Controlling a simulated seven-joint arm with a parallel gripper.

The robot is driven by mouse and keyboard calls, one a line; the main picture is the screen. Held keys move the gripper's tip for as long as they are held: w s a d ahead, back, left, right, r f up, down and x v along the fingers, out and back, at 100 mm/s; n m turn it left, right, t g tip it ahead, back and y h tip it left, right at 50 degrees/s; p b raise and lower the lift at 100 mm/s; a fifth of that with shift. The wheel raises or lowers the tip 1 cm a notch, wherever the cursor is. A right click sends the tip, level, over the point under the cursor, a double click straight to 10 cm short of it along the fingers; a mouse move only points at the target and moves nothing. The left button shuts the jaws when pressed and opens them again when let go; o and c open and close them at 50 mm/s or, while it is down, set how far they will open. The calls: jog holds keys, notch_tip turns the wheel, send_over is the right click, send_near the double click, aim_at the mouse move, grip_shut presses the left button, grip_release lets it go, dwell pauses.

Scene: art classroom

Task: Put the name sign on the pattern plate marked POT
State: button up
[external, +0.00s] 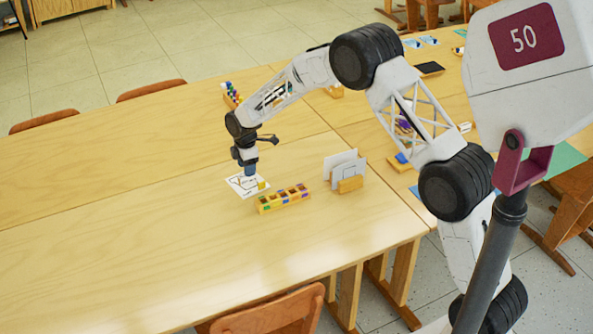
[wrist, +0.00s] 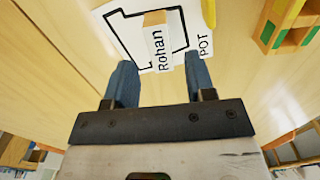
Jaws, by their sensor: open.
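The name sign (wrist: 158,45), a small wooden block with a white face reading "Rohan", is on the white pattern plate (wrist: 197,22) marked POT. It lies over the plate's black outline. In the external view, the sign is a small yellow block (external: 261,185) at the right part of the plate (external: 236,183); the lettering is too small to read there. My gripper (external: 249,172) is just above the plate and points down. In the wrist view, my gripper (wrist: 160,66) is open, with its blue fingers on either side of the sign's near end and visible gaps to both.
A wooden box with coloured compartments (external: 284,198) stands close to the plate's right. A holder with white cards (external: 346,170) is further right. A rack of coloured items (external: 231,94) stands behind. The table's left side is clear.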

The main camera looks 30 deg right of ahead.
notch_tip(320, 180, up, 8)
dwell(0.4)
dwell(0.7)
jog(key=s+d+r+m, duration=0.3)
jog(key=s+d+r, duration=0.2)
jog(key=s+r, duration=0.35)
jog(key=s+d+r+m+t, duration=0.1)
jog(key=s+d+r+m, duration=0.2)
jog(key=s+d+r, duration=0.55)
jog(key=s+d+r+m, duration=0.3)
jog(key=s+r, duration=0.4)
jog(key=s, duration=0.3)
jog(key=s+d+m, duration=0.2)
jog(key=s+m, duration=0.1)
jog(key=s, duration=0.8)
jog(key=s+d+m+t, duration=0.1)
jog(key=s+d+m, duration=0.2)
jog(key=s, duration=0.8)
jog(key=s+d+m, duration=0.3)
jog(key=s, duration=0.8)
jog(key=shift+s+d+t, duration=0.15)
jog(key=shift+s+t, duration=0.15)
jog(key=shift+s, duration=0.05)
